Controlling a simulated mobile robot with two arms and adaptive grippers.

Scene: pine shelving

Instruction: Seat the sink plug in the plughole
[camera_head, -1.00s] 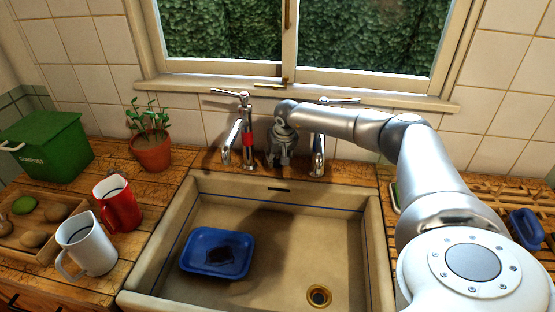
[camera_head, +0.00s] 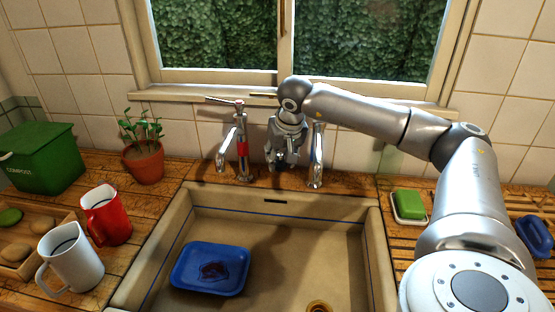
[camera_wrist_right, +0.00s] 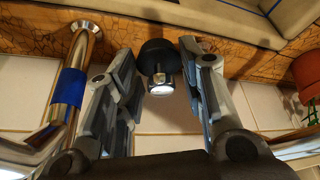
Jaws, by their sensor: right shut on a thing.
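The sink plug (camera_wrist_right: 159,62) is black with a chrome stem. In the right wrist view it sits between the fingertips of my right gripper (camera_wrist_right: 158,75), which is shut on it. In the head view my right gripper (camera_head: 287,152) is between the two taps at the back of the sink, above the wooden ledge; I cannot make out the plug there. The brass plughole (camera_head: 319,307) is in the sink floor at the bottom edge of the head view, partly cut off, well in front of the gripper. My left gripper is not in view.
The red-banded tap (camera_head: 240,150) and the other tap (camera_head: 317,155) flank my gripper closely. A blue tray (camera_head: 185,283) lies in the sink (camera_head: 290,245). Mugs (camera_head: 72,262), a potted plant (camera_head: 144,163) and a green soap (camera_head: 409,204) stand on the counters.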

